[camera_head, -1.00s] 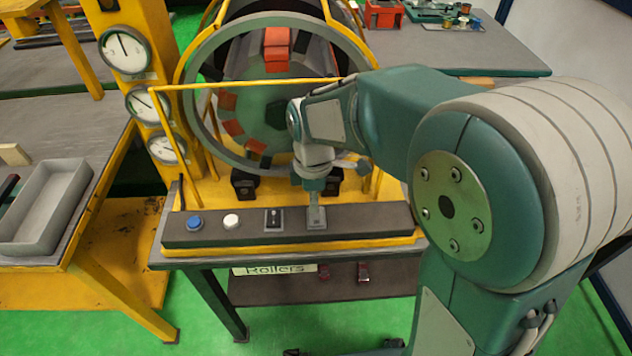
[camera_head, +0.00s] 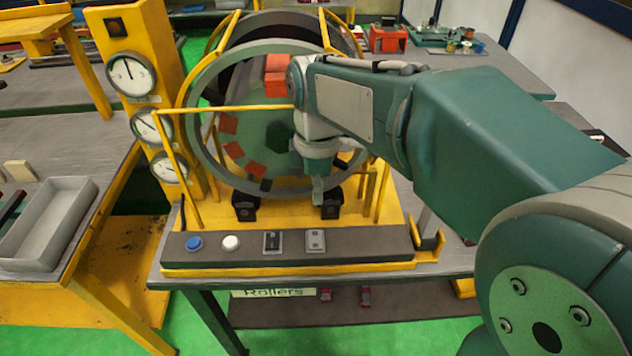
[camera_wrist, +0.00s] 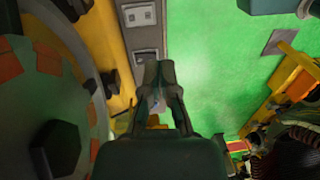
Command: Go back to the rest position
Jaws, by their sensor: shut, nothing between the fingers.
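My gripper (camera_head: 318,190) hangs fingers-down in front of the stator winding machine's large ring (camera_head: 205,150), above the dark control panel (camera_head: 365,246). Its fingers are together with nothing seen between them. In the wrist view my gripper (camera_wrist: 158,75) is also shut and clear of the panel. The panel carries a blue button (camera_head: 194,243), a white button (camera_head: 231,242), a dark switch (camera_head: 271,241) and a grey switch plate (camera_head: 315,239). The gripper is apart from all of them. Part of the ring's right side is hidden behind my arm.
A yellow post with several gauges (camera_head: 131,74) stands left of the ring. A grey tray (camera_head: 48,222) lies on the left bench. A yellow guard bar (camera_head: 230,109) crosses before the ring. A red box (camera_head: 387,39) sits on the back table. Green floor lies below.

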